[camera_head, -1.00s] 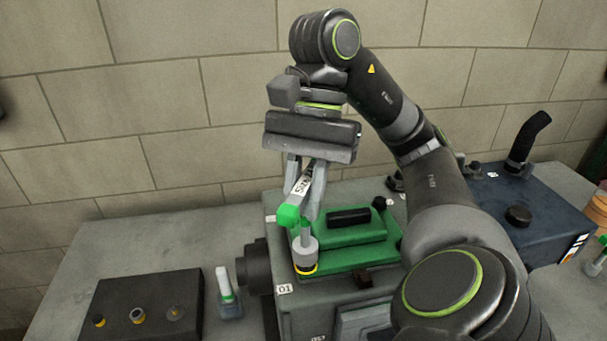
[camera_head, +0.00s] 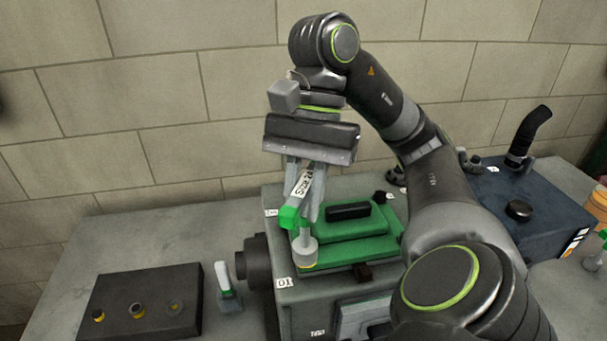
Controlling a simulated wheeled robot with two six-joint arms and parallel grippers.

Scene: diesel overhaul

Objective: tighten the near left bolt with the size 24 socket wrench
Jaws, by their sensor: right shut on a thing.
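My right gripper (camera_head: 305,200) is shut on the socket wrench (camera_head: 288,217), which has a green head, a grey handle and a white label that seems to read "Size 24". The wrench's grey socket (camera_head: 304,247) points down at the near left corner of the green cover (camera_head: 348,252) on the grey engine block (camera_head: 304,309). The near left bolt is hidden under the socket, and I cannot tell how far the socket is seated on it. My left gripper is not in view.
A dark tray (camera_head: 105,285) with several small round parts lies on the bench at left. A green-and-white tool (camera_head: 225,280) stands beside the block. A dark blue engine (camera_head: 548,225) with a black pipe stands at right. The bench's left back area is clear.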

